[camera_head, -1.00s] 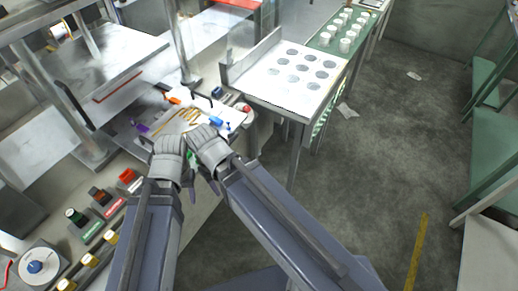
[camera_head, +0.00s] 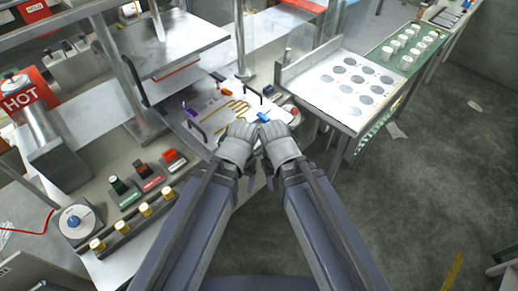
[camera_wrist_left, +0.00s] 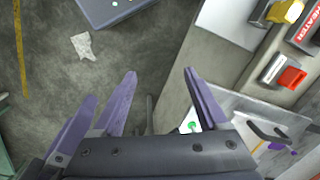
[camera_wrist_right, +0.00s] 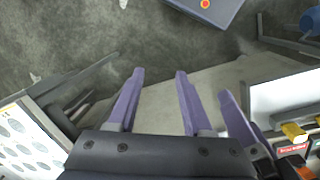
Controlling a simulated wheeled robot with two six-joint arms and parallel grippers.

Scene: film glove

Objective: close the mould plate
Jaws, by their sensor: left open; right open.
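The mould plate (camera_head: 211,112), pale metal with a gold winding channel, lies flat beneath the press frame in the head view. A dark handle (camera_head: 197,129) stands at its near left and another (camera_head: 246,93) at its far right. Whether it is hinged or open is unclear. My left gripper (camera_head: 249,178) and right gripper (camera_head: 270,178) are side by side just in front of the plate, their fingers pointing down and partly hidden by my wrists. The left wrist view shows the open, empty left fingers (camera_wrist_left: 160,76); the right wrist view shows the open, empty right fingers (camera_wrist_right: 160,75).
A press with a raised metal platen (camera_head: 180,45) stands behind left. Red, green and black switches (camera_head: 150,172) and brass knobs (camera_head: 146,208) line the front left. A white tray with round hollows (camera_head: 345,85) stands right. Open floor (camera_head: 430,160) lies beyond.

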